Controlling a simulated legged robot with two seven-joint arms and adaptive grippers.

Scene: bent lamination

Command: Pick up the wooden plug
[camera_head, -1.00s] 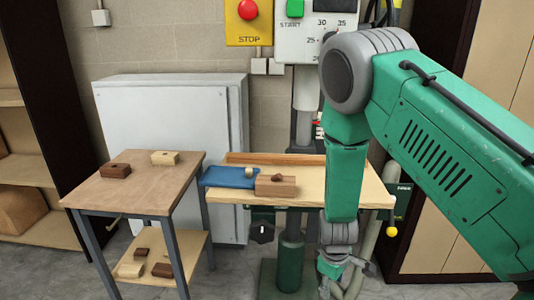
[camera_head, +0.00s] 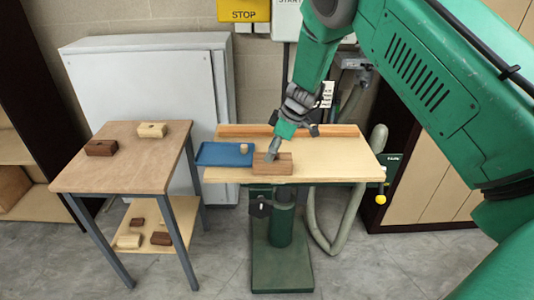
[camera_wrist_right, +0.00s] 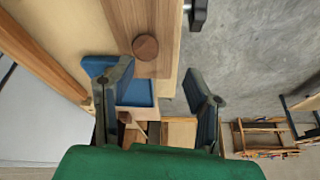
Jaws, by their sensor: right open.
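A round dark brown plug (camera_wrist_right: 145,47) sits on the top of a wooden block (camera_head: 283,168), seen in the right wrist view. In the head view my gripper covers the plug. My right gripper (camera_head: 273,153) is just over the block, pointing down. In the wrist view it (camera_wrist_right: 149,73) is open and empty, with the plug ahead of and roughly between the two fingertips. I cannot tell how far above the plug the fingertips are. A small light wooden piece (camera_head: 244,149) stands on the blue tray (camera_head: 215,153) left of the block. My left gripper is not in view.
The block and tray are on a machine table (camera_head: 335,160) with a wooden fence (camera_head: 235,130) along its back. A side table (camera_head: 125,170) at left holds a dark block (camera_head: 101,148) and a light block (camera_head: 151,130). The right part of the machine table is clear.

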